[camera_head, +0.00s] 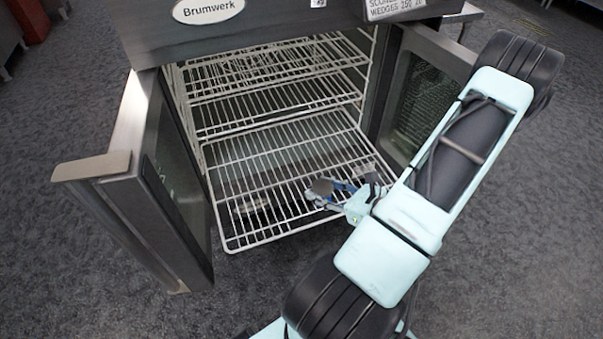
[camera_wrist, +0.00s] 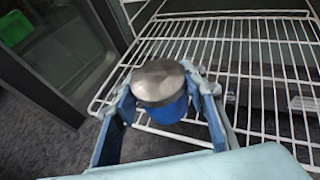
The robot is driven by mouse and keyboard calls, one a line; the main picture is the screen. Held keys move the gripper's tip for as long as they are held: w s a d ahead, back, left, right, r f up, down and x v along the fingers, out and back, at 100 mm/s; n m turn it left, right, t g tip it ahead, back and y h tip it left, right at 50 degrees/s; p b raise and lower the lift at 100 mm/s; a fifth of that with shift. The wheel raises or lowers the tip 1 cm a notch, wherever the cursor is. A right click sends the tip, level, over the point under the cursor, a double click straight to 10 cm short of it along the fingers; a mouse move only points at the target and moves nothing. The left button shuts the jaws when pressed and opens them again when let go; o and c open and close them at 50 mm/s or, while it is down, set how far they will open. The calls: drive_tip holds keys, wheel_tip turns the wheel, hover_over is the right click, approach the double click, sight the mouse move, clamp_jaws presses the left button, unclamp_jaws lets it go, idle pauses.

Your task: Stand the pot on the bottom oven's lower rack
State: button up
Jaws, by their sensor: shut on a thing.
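The small pot (camera_wrist: 160,83) shows in the wrist view as a rounded silvery top over a blue lower part. My gripper (camera_wrist: 165,92) has a finger on each side of it and is shut on it. In the head view the gripper (camera_head: 335,192) and the pot (camera_head: 321,186) are over the front right part of the pulled-out lowest visible rack (camera_head: 270,160). The rack (camera_wrist: 240,50) also fills the wrist view behind the pot. I cannot tell whether the pot touches the wires. The fingers hide part of its sides.
The oven (camera_head: 270,22) stands open, with a door at the left (camera_head: 165,190) and one at the right (camera_head: 425,95). More wire racks (camera_head: 275,97) sit above, inside. The rack under the pot looks bare elsewhere.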

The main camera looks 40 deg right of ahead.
drive_tip(key=shift+s+d+f+m+h, duration=0.2)
drive_tip(key=shift+s+f, duration=0.05)
drive_tip(key=shift+s, duration=0.25)
drive_tip(key=shift+s+d+f+m+h, duration=0.15)
drive_tip(key=shift+s+f+m+h, duration=0.1)
drive_tip(key=shift+s, duration=0.2)
drive_tip(key=shift+w+d+f, duration=0.1)
drive_tip(key=shift+w+f, duration=0.1)
drive_tip(key=shift+f, duration=0.1)
drive_tip(key=w+d+f+b, duration=0.1)
drive_tip(key=w+f, duration=0.2)
drive_tip(key=w, duration=0.1)
drive_tip(key=w+d+f+b, duration=0.1)
drive_tip(key=w+f+b, duration=0.1)
drive_tip(key=w+f, duration=0.1)
drive_tip(key=w+d+f+b, duration=0.1)
drive_tip(key=w+f, duration=0.2)
drive_tip(key=w, duration=0.2)
drive_tip(key=shift+w+d, duration=0.1)
drive_tip(key=shift+d, duration=0.3)
drive_tip(key=shift+w+d+f+b, duration=0.15)
drive_tip(key=shift+f+b, duration=0.35)
drive_tip(key=shift+f, duration=0.4)
drive_tip(key=shift+w+a+f+b, duration=0.15)
drive_tip(key=shift+f+b, duration=0.35)
drive_tip(key=shift+f, duration=0.4)
drive_tip(key=shift+d+f, duration=0.1)
drive_tip(key=shift+f, duration=0.15)
drive_tip(key=o, duration=1.3)
